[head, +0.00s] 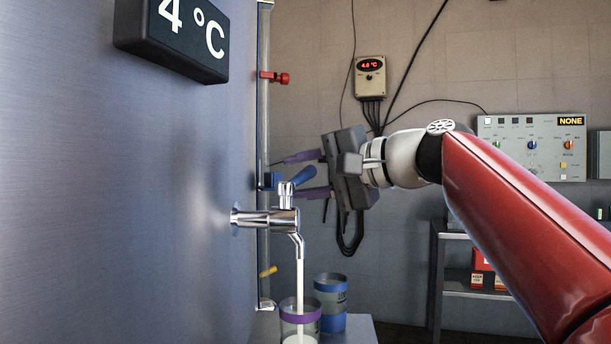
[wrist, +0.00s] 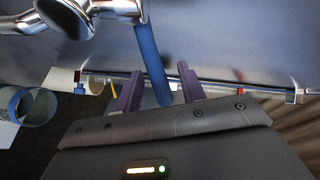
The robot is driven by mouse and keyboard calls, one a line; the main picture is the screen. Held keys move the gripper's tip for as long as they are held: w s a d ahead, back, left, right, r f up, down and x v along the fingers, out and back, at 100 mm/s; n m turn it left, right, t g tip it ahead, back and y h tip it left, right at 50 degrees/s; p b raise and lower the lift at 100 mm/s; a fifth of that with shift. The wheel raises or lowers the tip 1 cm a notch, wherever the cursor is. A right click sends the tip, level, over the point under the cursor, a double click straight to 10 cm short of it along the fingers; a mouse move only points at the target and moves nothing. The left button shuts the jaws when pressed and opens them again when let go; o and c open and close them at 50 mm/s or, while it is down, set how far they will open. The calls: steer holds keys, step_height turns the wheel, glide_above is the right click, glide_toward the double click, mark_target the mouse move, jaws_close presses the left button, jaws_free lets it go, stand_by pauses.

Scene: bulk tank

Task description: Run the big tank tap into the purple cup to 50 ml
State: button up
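The big tank's chrome tap (head: 284,214) sticks out from the tank wall, and a white stream runs from its spout. The purple-banded cup (head: 300,318) stands under the spout with white liquid in it; its lower part is cut off by the frame edge, and I cannot read the level. The tap's blue lever (head: 298,178) is tilted up to the right. My gripper (head: 306,175) is at the lever with its purple fingers apart. In the wrist view the blue lever (wrist: 152,65) reaches down between the two fingers (wrist: 158,88), with gaps beside it.
A blue-banded cup (head: 331,292) stands just behind the purple one on a grey stand (head: 350,331). A sight tube with a red clamp (head: 274,77) runs up beside the tank.

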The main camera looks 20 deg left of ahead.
jaws_close()
steer(key=shift+w+a+r+n+g+p, duration=0.1)
steer(key=shift+a+n+g+p, duration=0.15)
steer(key=shift+g+p, duration=0.25)
steer(key=shift+w+a+r+n+g+p, duration=0.1)
steer(key=shift+a+n+g+p, duration=0.05)
steer(key=shift+n+g+p, duration=0.3)
steer(key=shift+s+a+n+g+y+p, duration=0.15)
steer(key=shift+a+n+g+y+p, duration=0.3)
steer(key=shift+g, duration=0.6)
steer(key=shift+s+a+f+n+g, duration=0.1)
steer(key=shift+s+f+n+g, duration=0.1)
steer(key=shift+n+g, duration=0.15)
steer(key=shift+o, duration=0.4)
jaws_free()
steer(key=shift+w, duration=0.1)
